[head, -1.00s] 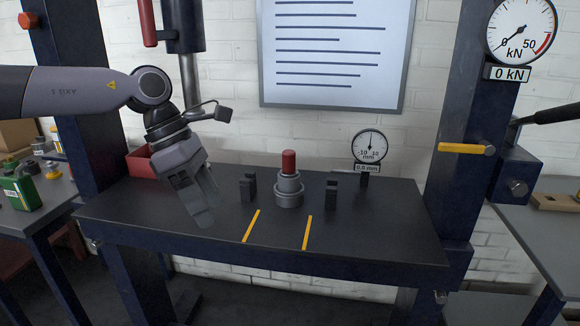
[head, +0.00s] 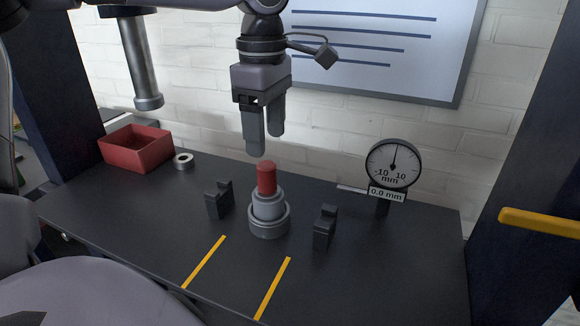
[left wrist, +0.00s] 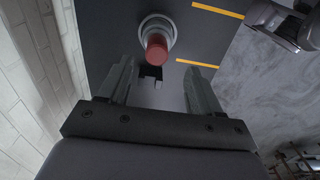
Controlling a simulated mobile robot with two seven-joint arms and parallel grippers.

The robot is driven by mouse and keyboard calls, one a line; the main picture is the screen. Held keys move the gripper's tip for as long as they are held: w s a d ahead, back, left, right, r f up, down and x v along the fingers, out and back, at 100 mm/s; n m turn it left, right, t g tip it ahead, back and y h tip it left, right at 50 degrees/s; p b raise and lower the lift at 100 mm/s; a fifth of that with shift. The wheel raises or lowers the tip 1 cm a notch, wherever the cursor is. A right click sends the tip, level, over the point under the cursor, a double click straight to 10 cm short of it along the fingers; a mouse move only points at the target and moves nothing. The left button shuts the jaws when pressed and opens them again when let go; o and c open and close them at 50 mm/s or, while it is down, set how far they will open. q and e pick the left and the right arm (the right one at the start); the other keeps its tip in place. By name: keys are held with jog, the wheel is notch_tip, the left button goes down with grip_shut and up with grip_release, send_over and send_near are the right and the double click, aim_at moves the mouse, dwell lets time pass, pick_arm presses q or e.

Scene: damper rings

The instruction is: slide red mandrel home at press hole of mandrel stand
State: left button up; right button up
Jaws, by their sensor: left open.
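The red mandrel (head: 266,179) stands upright in the top of the grey stepped mandrel stand (head: 268,220) on the dark press table. How deep it sits in the hole cannot be seen. My left gripper (head: 265,146) points down just above the mandrel, its two fingers apart and nothing between them. In the left wrist view, the open left gripper (left wrist: 160,82) shows with the red mandrel (left wrist: 157,48) beyond the fingertips, and the grey stand (left wrist: 157,26) around it. My right gripper is not in view.
Two black blocks (head: 219,199) (head: 325,227) flank the stand. A dial gauge (head: 393,165) reading 0.0 mm stands to the right. A red bin (head: 136,150) and a small grey ring (head: 183,161) lie left. Two yellow stripes (head: 205,261) mark the front of the table (head: 390,270).

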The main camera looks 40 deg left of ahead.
aim_at(267, 164)
pick_arm(q)
jog(key=shift+w+f, duration=0.15)
jog(key=shift+f, duration=0.1)
jog(key=f, duration=0.6)
jog(key=shift+a+f, duration=0.2)
jog(key=shift+f, duration=0.1)
grip_shut()
